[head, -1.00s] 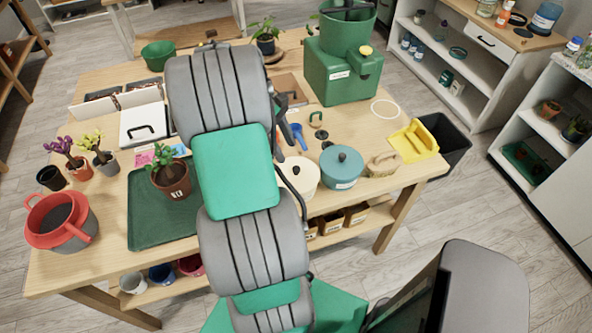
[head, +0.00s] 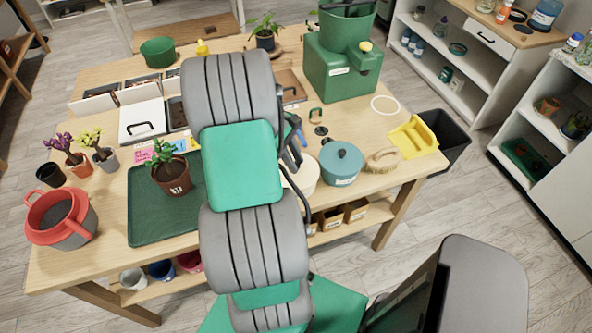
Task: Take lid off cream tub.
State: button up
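The cream tub (head: 308,176) stands near the front edge of the wooden table, just right of my arm. My arm covers its left part and most of its top, so its lid and knob are mostly hidden. My gripper (head: 293,163) shows only as dark parts beside the arm, at the tub's upper left. Whether it touches the lid cannot be seen. Its fingers are too hidden to tell whether they are open or shut.
A blue lidded tub (head: 341,166) stands close on the right of the cream tub. A brush (head: 382,160) and a yellow dustpan (head: 413,138) lie further right. A potted plant (head: 172,178) stands on a green tray (head: 150,225) to the left. A green machine (head: 342,73) stands behind.

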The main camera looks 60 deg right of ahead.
grip_shut()
dwell(0.3)
